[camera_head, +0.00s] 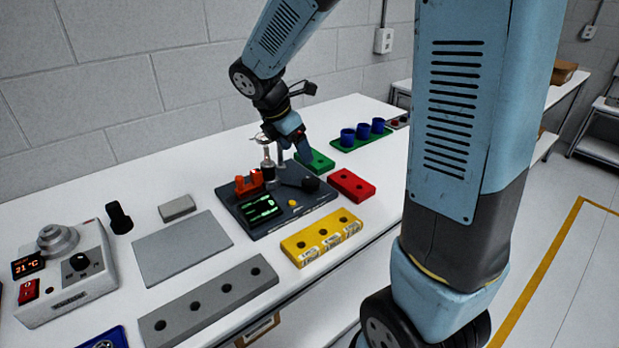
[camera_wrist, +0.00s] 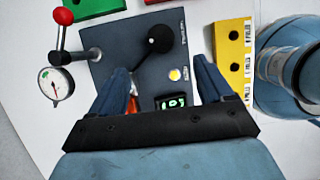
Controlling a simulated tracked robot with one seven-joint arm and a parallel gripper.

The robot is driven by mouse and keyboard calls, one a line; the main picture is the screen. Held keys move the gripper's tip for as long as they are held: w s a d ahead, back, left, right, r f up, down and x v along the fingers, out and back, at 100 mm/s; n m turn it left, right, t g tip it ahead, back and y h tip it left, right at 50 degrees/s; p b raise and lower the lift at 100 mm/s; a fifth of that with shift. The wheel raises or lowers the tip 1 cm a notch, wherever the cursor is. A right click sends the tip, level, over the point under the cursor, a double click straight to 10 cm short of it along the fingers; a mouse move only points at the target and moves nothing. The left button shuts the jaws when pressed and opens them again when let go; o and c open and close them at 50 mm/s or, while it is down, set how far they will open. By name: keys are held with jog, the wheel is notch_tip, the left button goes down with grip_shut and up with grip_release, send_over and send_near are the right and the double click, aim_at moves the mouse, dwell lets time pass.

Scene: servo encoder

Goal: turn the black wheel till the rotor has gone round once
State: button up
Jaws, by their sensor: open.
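The dark grey servo panel (camera_head: 290,214) lies on the white bench. Its black wheel (camera_head: 310,184) is at the right part of the panel; in the wrist view the black wheel (camera_wrist: 160,39) shows from above with an arm reaching left. My gripper (camera_wrist: 163,68) is open and empty above the panel, its fingers apart, and the wheel lies beyond the fingertips, not between them. In the head view my gripper (camera_head: 302,150) hangs behind the wheel. An orange part (camera_head: 248,185) stands on the panel, mostly hidden by a finger in the wrist view. I cannot tell which part is the rotor.
A green display (camera_head: 260,208) and a yellow button (camera_head: 292,203) are on the panel. A dial gauge (camera_wrist: 53,86) and red-knobbed lever (camera_wrist: 62,17) stand close to its edge. Yellow (camera_head: 322,238), red (camera_head: 352,185) and green (camera_head: 316,162) blocks surround the panel.

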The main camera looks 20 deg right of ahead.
aim_at(311, 180)
jog(key=x, duration=1.2)
jog(key=shift+r, duration=0.1)
jog(key=shift+c, duration=0.3)
jog(key=c, duration=1)
jog(key=shift+m, duration=0.4)
jog(key=m+g, duration=0.1)
jog(key=m, duration=0.1)
jog(key=m+g, duration=0.1)
jog(key=m, duration=0.1)
jog(key=shift+w+a+m, duration=0.1)
jog(key=shift+w+m, duration=0.1)
jog(key=shift+m, duration=0.1)
jog(key=m+g, duration=0.1)
jog(key=m, duration=0.1)
jog(key=m+g, duration=0.1)
jog(key=m, duration=0.2)
jog(key=shift+w+y, duration=0.15)
jog(key=shift+y, duration=0.15)
jog(key=m, duration=0.3)
jog(key=m+g+y, duration=0.1)
jog(key=m, duration=0.2)
jog(key=shift+w+d, duration=0.1)
jog(key=shift+d, duration=0.1)
jog(key=m+g+y, duration=0.1)
jog(key=m+y, duration=0.1)
jog(key=m, duration=0.2)
jog(key=shift+d+m, duration=0.1)
jog(key=shift+m, duration=0.3)
